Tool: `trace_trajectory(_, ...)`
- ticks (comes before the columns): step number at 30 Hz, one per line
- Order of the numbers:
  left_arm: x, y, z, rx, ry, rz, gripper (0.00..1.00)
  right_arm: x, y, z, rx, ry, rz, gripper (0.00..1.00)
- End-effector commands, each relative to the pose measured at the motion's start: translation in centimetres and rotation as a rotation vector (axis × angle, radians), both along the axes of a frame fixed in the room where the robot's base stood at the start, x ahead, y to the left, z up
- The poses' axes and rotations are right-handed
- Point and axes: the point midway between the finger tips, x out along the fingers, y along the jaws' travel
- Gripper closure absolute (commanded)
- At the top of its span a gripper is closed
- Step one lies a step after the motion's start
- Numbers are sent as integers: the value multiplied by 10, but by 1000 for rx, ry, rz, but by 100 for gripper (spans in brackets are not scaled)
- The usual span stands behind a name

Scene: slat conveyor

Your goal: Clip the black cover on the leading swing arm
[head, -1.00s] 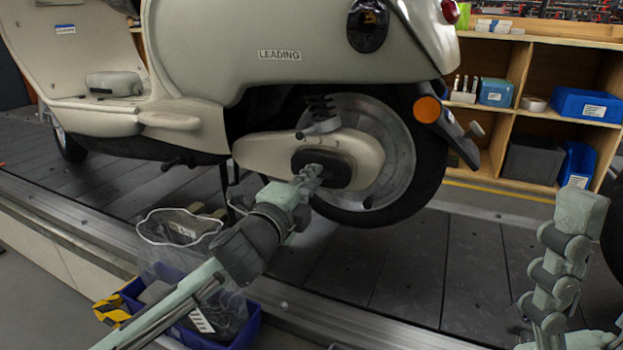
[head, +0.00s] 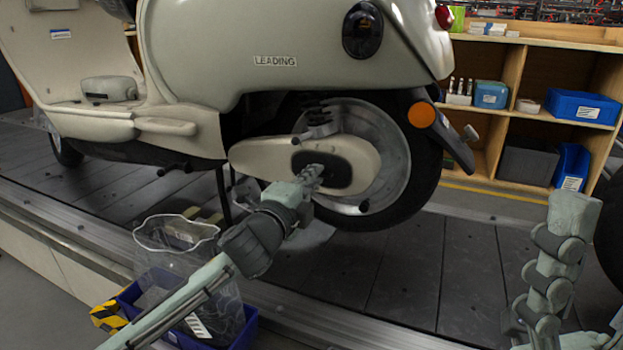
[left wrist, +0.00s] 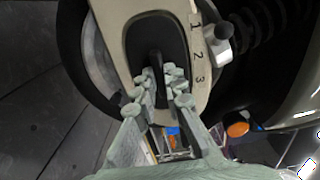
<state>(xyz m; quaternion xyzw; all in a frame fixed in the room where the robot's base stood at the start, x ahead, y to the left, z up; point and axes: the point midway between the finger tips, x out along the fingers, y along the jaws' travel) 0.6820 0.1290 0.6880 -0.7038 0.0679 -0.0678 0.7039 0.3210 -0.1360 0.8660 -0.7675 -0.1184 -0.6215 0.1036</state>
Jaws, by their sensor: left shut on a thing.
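The cream scooter labelled LEADING (head: 275,62) stands in front of me with its cream swing arm (head: 252,158) beside the rear wheel. The black cover (head: 340,177) lies over the rear part of the swing arm's side; I cannot tell whether it is clipped. My left gripper (head: 314,174) is at the cover's face, shut on it. In the left wrist view the fingers (left wrist: 160,88) close on a raised dark ridge of the cover (left wrist: 157,48), which lies within the swing arm's outline (left wrist: 118,18).
A blue bin (head: 245,332) with a clear bag (head: 165,240) stands below my left arm, next to the conveyor's metal edge (head: 310,312). The slat floor (head: 400,270) right of the wheel is clear. A wooden shelf (head: 515,75) with bins stands behind.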

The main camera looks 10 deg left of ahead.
Motion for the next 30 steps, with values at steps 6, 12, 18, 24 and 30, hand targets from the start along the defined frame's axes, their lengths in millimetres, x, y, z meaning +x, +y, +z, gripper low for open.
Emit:
trace_trajectory(6, 0, 0, 0, 0, 0, 0, 100, 0, 0, 0, 0, 0, 0, 32)
trace_trajectory(12, 0, 0, 0, 0, 0, 0, 100, 0, 0, 0, 0, 0, 0, 32)
trace_trajectory(18, 2, 0, 0, 0, 0, 0, 100, 0, 0, 2, 0, 0, 0, 32)
trace_trajectory(24, 3, -1, 0, 0, 0, 0, 100, 0, 0, 3, 0, 0, 0, 32)
trace_trajectory(30, 3, -1, 0, 0, 0, 0, 82, 0, 0, 3, 0, 0, 0, 32)
